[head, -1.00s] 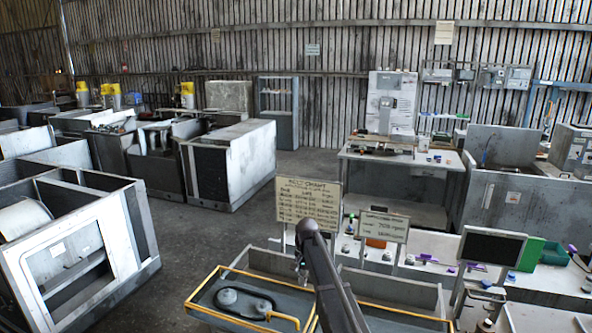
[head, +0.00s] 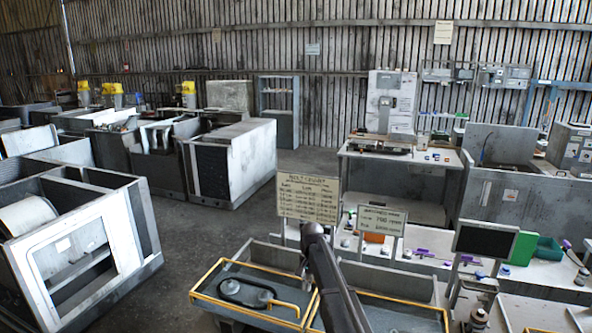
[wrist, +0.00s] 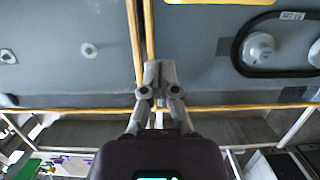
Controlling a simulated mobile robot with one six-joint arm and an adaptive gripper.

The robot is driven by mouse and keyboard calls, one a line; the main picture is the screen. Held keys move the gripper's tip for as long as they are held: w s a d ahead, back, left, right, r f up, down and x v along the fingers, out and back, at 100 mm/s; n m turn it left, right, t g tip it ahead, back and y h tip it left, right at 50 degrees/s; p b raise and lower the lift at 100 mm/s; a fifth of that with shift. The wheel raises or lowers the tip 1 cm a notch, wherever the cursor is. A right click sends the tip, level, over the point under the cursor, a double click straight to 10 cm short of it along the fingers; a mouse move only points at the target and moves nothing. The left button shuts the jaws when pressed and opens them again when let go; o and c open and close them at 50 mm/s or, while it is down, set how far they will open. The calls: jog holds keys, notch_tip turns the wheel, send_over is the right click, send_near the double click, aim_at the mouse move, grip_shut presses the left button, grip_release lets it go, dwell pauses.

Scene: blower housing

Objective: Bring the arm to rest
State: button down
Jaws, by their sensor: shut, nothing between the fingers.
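My arm (head: 335,285) rises in front of the bench in the head view, bent at the top, and my gripper is hidden there. In the wrist view my gripper (wrist: 158,68) has its two fingertips together, with nothing between them. It appears over the yellow-edged gap between two grey trays. The left tray in the head view (head: 215,300) holds a dark belt loop with two round pulleys (head: 231,287). The belt and a pulley also show at the upper right of the wrist view (wrist: 259,48).
Two text signs (head: 308,198) (head: 381,220) stand behind the trays. A dark monitor (head: 489,240) and a white bench (head: 420,262) with small parts are to the right. Large grey housings (head: 85,245) stand on the left. Open floor (head: 200,245) lies between them and the trays.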

jog(key=s+d+n+t, duration=0.1)
jog(key=s+d, duration=0.3)
jog(key=s, duration=0.5)
jog(key=s+d+n+t+h, duration=0.1)
jog(key=s+d, duration=0.4)
jog(key=s, duration=0.3)
jog(key=s+d+n+t, duration=0.15)
jog(key=s+d, duration=0.25)
jog(key=s, duration=0.5)
notch_tip(320, 180, down, 13)
jog(key=s+g+b, duration=0.1)
jog(key=b, duration=1.1)
jog(key=shift+s+r, duration=0.2)
jog(key=shift+s, duration=0.05)
jog(key=shift+d, duration=0.1)
